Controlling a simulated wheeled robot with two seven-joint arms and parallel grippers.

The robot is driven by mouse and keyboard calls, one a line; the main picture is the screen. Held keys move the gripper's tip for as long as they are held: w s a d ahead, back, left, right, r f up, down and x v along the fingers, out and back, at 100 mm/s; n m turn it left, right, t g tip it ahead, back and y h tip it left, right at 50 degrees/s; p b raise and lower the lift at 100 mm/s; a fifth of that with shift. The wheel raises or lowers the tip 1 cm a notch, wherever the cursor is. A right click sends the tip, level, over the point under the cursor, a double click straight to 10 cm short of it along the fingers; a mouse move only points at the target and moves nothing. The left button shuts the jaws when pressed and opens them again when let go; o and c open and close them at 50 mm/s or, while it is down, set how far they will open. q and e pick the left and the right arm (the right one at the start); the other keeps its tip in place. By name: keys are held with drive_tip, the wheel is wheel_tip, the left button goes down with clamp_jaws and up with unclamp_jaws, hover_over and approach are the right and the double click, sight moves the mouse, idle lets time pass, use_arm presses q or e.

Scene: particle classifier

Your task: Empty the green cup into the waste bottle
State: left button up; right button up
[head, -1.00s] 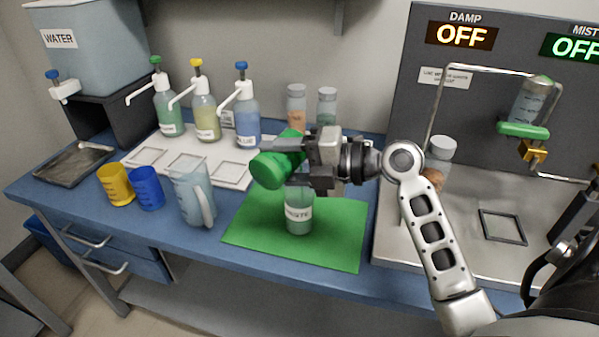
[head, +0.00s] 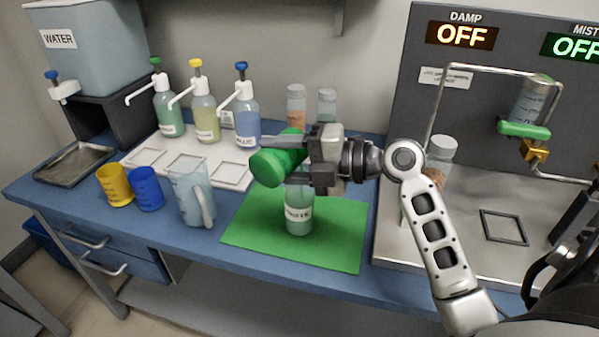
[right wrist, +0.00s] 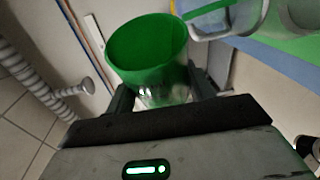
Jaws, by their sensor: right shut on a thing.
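The green cup (head: 279,160) is held tipped well over on its side above the waste bottle (head: 299,216). My right gripper (head: 305,160) is shut on the cup from the right. The waste bottle stands upright on the green mat (head: 250,228), with greenish liquid in it; its top is partly hidden behind the cup and gripper. In the right wrist view the cup (right wrist: 147,50) sits between the fingers with its open mouth showing. No stream of liquid can be made out. My left gripper is not in view.
A yellow cup (head: 115,185), a blue cup (head: 146,189) and a clear jug (head: 192,195) stand left of the mat. Several pump bottles stand behind on a white tray (head: 150,160). Two jars stand behind the cup. A metal machine tray (head: 465,245) lies right.

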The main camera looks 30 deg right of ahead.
use_arm(q)
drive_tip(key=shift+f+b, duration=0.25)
drive_tip(key=shift+b, duration=0.25)
use_arm(e)
drive_tip(key=shift+d+r+m+y, duration=0.15)
drive_tip(key=shift+r+m+y, duration=0.15)
drive_tip(key=shift+m, duration=0.1)
idle(0.6)
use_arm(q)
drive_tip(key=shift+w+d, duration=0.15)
use_arm(e)
drive_tip(key=shift+w+m, duration=0.1)
drive_tip(key=shift+m, duration=0.2)
use_arm(q)
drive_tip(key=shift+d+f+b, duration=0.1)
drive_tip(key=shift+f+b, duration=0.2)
drive_tip(key=shift+b, duration=0.6)
use_arm(e)
drive_tip(key=shift+d+r+m+y, duration=0.25)
drive_tip(key=shift+r+m+y, duration=0.1)
drive_tip(key=shift+m, duration=0.15)
use_arm(q)
drive_tip(key=shift+b, duration=0.3)
use_arm(e)
drive_tip(key=shift+w+d+r+t, duration=0.1)
drive_tip(key=shift+t, duration=0.2)
